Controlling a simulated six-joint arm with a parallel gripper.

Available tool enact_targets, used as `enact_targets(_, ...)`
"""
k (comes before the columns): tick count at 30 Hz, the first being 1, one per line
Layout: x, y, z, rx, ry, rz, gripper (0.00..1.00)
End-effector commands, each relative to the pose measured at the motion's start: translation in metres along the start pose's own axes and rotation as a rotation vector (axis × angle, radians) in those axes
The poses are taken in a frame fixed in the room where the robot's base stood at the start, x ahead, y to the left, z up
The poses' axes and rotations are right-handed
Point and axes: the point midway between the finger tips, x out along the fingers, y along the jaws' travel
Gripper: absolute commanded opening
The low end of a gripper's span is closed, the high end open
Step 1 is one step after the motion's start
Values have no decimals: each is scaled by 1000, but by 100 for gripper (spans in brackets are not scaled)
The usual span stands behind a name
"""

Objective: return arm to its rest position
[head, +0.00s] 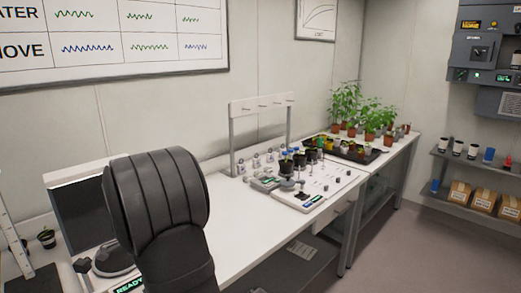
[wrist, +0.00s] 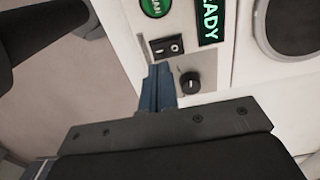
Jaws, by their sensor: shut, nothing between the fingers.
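My gripper (wrist: 158,82) shows in the wrist view with its blue-grey fingers shut together and nothing between them. The fingertips point toward a white panel (wrist: 212,68), near a black rocker switch (wrist: 167,47) and a black knob (wrist: 190,82). Whether they touch the panel I cannot tell. In the head view, a black ribbed part of my arm fills the lower left, and my fingers are not visible there.
The panel has a green button (wrist: 154,7) and a READY display (wrist: 208,18). A dark screen (head: 78,212) stands at left. Shelves (head: 478,163) stand right.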

Motion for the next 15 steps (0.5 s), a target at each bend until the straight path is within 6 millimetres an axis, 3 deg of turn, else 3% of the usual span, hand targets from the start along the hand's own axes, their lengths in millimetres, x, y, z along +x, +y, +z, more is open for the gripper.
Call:
enact_targets(6, -44, -2, 0, 0, 0, 0, 0)
enact_targets(15, -87, -25, -1, -2, -1, 65, 0)
